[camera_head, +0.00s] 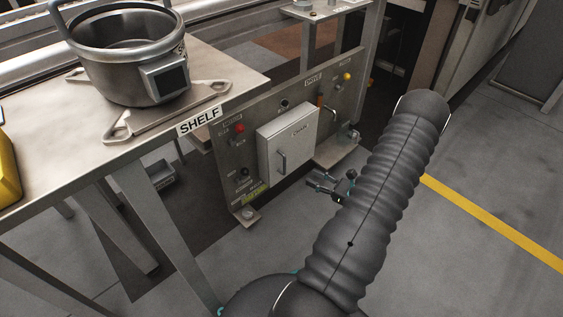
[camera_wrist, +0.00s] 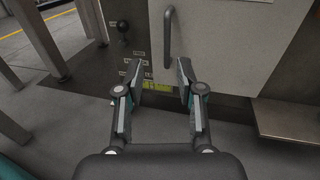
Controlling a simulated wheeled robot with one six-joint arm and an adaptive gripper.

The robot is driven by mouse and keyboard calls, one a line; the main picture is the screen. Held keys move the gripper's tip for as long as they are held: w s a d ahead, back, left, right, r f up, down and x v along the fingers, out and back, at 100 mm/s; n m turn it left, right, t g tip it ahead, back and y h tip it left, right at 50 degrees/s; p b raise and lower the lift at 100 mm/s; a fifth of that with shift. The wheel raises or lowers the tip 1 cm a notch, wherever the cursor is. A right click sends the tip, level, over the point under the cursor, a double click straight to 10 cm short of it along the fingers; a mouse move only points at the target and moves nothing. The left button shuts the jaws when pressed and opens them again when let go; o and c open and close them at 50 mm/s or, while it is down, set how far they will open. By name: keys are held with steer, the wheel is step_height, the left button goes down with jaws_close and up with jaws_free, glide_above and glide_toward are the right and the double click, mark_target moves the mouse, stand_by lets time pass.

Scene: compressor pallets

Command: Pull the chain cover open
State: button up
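The chain cover (camera_head: 290,142) is a light grey box-like door on the front of a metal control panel, and it looks shut. Its vertical bar handle (camera_head: 282,161) is on the left part of the cover. In the wrist view the cover (camera_wrist: 225,45) fills the upper right, and the handle (camera_wrist: 168,37) stands just beyond the fingertips. My gripper (camera_wrist: 160,77) is open and empty, with its fingers apart below the handle's lower end. In the head view my gripper (camera_head: 325,187) is to the lower right of the cover, partly hidden by my arm.
The panel (camera_head: 222,150) carries knobs and buttons around the cover. A shelf table (camera_head: 235,75) with a metal pot (camera_head: 130,55) stands at left, its legs near the panel. A small metal ledge (camera_wrist: 290,115) juts out at lower right. Grey floor is free at right.

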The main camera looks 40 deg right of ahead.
mark_target(285, 163)
steer(key=shift+m+t+h, duration=0.3)
steer(key=shift+m+h, duration=0.1)
steer(key=x, duration=0.8)
steer(key=f+x, duration=0.1)
steer(key=x, duration=0.4)
steer(key=shift+w+d, duration=0.15)
steer(key=shift+d, duration=0.15)
jaws_close()
